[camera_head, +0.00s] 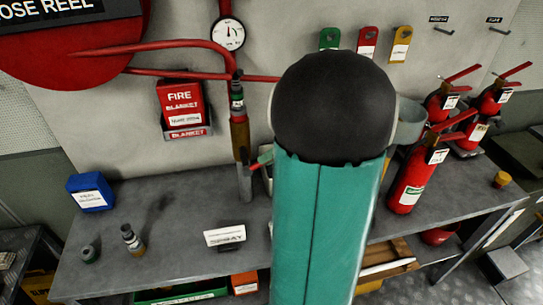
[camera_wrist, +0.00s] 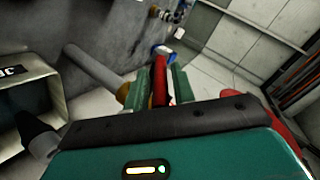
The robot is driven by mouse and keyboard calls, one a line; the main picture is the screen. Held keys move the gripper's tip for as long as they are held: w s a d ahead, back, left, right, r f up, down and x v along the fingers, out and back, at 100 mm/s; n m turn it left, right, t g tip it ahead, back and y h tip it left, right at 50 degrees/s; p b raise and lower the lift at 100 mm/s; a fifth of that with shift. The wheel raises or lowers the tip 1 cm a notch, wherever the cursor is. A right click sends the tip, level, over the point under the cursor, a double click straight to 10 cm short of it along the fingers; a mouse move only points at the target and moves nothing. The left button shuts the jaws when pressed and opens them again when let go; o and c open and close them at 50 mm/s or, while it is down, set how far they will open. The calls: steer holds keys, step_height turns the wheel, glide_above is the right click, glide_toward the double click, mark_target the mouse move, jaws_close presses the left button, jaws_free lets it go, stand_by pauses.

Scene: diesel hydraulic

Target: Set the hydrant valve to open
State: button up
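The hydrant valve (camera_head: 239,135) is on the upright pipe below the round gauge, with a brass-coloured section and a grey lower end. A small red lever (camera_head: 253,165) shows beside that pipe. My green gripper (camera_head: 264,160) is mostly hidden behind my arm in the head view, with one finger beside the lever. In the wrist view, the red lever (camera_wrist: 160,85) lies between the two green fingers of my gripper (camera_wrist: 160,84). Whether both fingers touch it is not clear. The grey pipe with a brass end (camera_wrist: 124,93) is just left of the fingers.
A fire blanket box (camera_head: 183,107) hangs left of the pipe. The bench's left middle is mostly clear.

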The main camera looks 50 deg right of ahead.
steer(key=shift+o, duration=0.7)
steer(key=shift+r, duration=0.25)
steer(key=r, duration=0.3)
steer(key=shift+s+a+r, duration=0.25)
steer(key=shift+s+r, duration=0.05)
steer(key=s+a+r, duration=0.8)
steer(key=s+r, duration=0.1)
steer(key=s, duration=0.1)
steer(key=shift+s, duration=0.3)
